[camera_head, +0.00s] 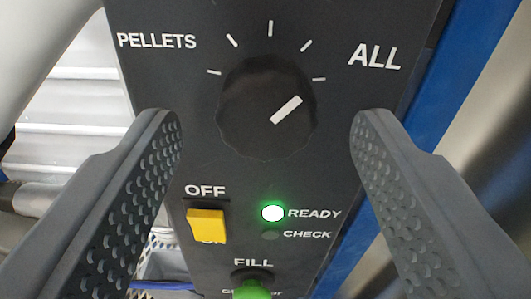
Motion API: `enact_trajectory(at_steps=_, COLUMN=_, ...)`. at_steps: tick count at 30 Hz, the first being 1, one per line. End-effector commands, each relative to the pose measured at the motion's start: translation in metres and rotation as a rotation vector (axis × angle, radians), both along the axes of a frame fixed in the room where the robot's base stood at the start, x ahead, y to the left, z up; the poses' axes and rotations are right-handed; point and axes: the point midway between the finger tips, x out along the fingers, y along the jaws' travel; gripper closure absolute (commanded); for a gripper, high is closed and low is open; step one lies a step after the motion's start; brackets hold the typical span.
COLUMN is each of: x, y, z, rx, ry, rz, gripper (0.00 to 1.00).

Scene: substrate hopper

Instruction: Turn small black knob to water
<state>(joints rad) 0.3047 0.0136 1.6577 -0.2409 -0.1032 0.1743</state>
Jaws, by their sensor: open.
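A round black knob (266,108) sits on a dark control panel, with a white pointer line slanting to the upper right, toward the ALL side. Several white ticks arc above it, with the label PELLETS (157,41) at the left and ALL (375,57) at the right. No label reading water shows, and no smaller black knob can be made out. My gripper (266,122) is open and empty. Its grey fingers stand left and right of the knob, with a clear gap on each side in the picture.
Below the knob are a yellow OFF switch (206,226), a lit green READY light (273,213), a dark CHECK light (270,235) and a green FILL button (252,290), cut by the lower edge. A blue upright (458,85) runs along the panel's right side.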

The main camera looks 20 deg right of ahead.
Motion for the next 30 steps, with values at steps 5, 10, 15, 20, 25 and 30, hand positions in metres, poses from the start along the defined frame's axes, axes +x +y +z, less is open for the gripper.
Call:
enact_trajectory(at_steps=5, x=-0.029, y=0.008, z=0.001, rx=-0.001, ry=-0.001, rz=0.000, gripper=0.43)
enact_trajectory(at_steps=10, x=-0.056, y=0.016, z=0.001, rx=-0.001, ry=-0.001, rz=0.000, gripper=0.43)
enact_trajectory(at_steps=15, x=-0.082, y=0.024, z=0.001, rx=0.000, ry=-0.001, rz=0.000, gripper=0.43)
enact_trajectory(at_steps=20, x=-0.106, y=0.030, z=0.000, rx=0.000, ry=-0.001, rz=0.000, gripper=0.43)
enact_trajectory(at_steps=25, x=-0.125, y=0.036, z=0.000, rx=-0.001, ry=0.000, rz=0.000, gripper=0.43)
enact_trajectory(at_steps=30, x=-0.134, y=0.039, z=0.000, rx=0.000, ry=0.000, rz=0.000, gripper=0.43)
